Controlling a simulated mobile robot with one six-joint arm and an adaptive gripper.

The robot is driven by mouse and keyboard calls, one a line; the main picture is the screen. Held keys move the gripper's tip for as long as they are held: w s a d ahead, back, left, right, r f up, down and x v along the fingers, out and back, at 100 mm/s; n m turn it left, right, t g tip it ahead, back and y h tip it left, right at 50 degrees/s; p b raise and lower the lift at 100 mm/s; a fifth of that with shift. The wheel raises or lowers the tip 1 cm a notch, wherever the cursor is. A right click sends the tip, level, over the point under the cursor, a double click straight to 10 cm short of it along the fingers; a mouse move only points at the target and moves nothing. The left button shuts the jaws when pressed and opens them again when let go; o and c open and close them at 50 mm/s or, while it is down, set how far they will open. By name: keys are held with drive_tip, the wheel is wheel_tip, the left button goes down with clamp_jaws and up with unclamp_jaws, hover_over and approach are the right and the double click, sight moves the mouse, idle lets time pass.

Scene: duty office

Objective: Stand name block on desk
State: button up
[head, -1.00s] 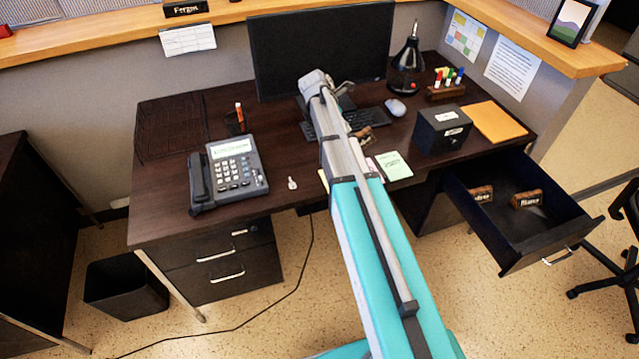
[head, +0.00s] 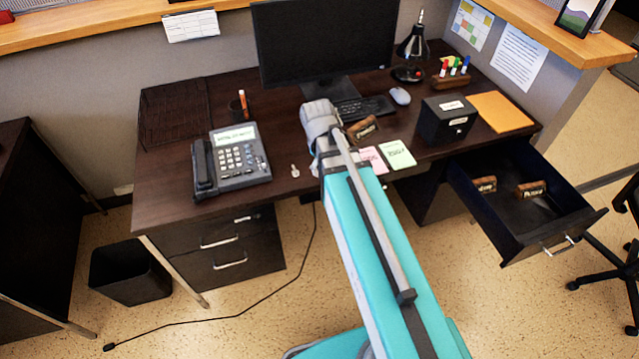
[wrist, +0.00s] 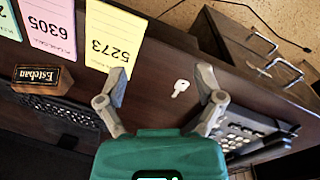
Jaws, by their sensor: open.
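A wooden name block with a black face (head: 363,128) is on the desk (head: 260,112), right of my arm and in front of the keyboard. In the wrist view this name block (wrist: 43,78), lettered "Esteban", is at the left, apart from my gripper. My gripper (wrist: 160,88) is open and empty above the desk; a small white key (wrist: 181,88) shows between its fingers. In the head view my arm hides the fingertips. Two similar name blocks, a left one (head: 485,184) and a right one (head: 531,189), are in the open drawer (head: 515,215).
Pink (head: 373,160) and green (head: 398,154) notes lie at the desk's front edge; a yellow note (wrist: 114,38) shows in the wrist view. A phone (head: 232,158) stands left, a black box (head: 447,120) right. The monitor (head: 322,42) stands behind. The open drawer juts out.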

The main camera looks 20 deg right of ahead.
drive_tip(key=s+a+m+y, duration=0.1)
drive_tip(key=s+a+m, duration=0.2)
drive_tip(key=s+m, duration=0.2)
drive_tip(key=shift+s+a, duration=0.2)
drive_tip(key=shift+s, duration=0.3)
drive_tip(key=shift+f, duration=0.1)
drive_tip(key=shift+c, duration=0.3)
